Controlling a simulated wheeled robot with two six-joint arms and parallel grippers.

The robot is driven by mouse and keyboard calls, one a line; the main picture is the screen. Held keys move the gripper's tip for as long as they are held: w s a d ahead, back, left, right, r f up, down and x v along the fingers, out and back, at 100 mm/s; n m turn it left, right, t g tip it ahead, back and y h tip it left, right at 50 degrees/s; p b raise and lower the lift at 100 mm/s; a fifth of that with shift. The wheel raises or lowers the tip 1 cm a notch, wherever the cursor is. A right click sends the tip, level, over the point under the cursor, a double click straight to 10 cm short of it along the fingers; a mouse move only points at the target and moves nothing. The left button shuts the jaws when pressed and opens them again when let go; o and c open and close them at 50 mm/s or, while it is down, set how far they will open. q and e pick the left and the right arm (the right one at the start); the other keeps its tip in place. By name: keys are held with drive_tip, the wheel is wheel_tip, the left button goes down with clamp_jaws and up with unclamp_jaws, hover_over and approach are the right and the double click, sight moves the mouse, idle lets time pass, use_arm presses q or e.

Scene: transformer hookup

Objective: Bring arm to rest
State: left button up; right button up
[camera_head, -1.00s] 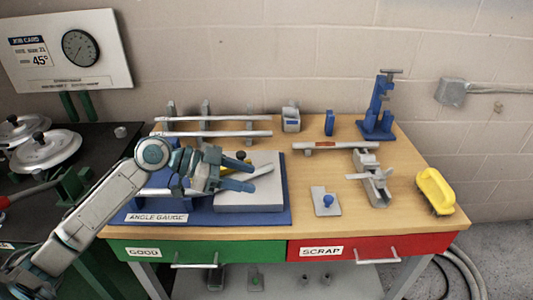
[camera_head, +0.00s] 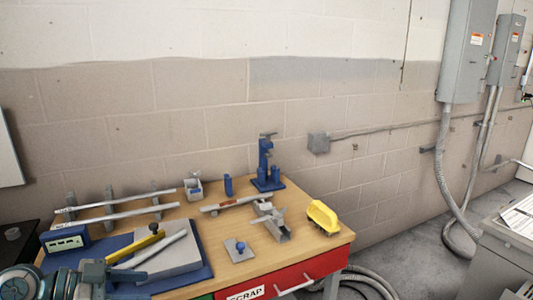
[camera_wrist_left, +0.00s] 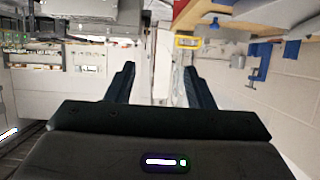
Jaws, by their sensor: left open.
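Most of my left arm is outside the head view. My right arm and gripper are not in view.
Below is the red scrap drawer (camera_head: 305,272). Hoses lie on the floor at right.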

use_arm(q)
drive_tip(key=s+d+f+n+y, duration=0.2)
drive_tip(key=s+f+y, duration=0.15)
drive_tip(key=f, duration=0.55)
drive_tip(key=s+d+f+n+y, duration=0.15)
drive_tip(key=s+f, duration=0.35)
drive_tip(key=f, duration=0.5)
drive_tip(key=s+a+f+n+g+y, duration=0.15)
drive_tip(key=s+f+n+y, duration=0.25)
drive_tip(key=s, duration=0.4)
drive_tip(key=s+a+f+n+g+y, duration=0.1)
drive_tip(key=s+a+f+n+y, duration=0.25)
drive_tip(key=s, duration=0.45)
wheel_tip(320, 180, down, 24)
drive_tip(key=w+a+g, duration=0.1)
drive_tip(key=w+a, duration=0.1)
drive_tip(key=s+f, duration=0.6)
drive_tip(key=f, duration=0.4)
drive_tip(key=s+a+f+n+g, duration=0.1)
drive_tip(key=s+f, duration=0.6)
drive_tip(key=f, duration=0.4)
drive_tip(key=shift+f, duration=0.2)
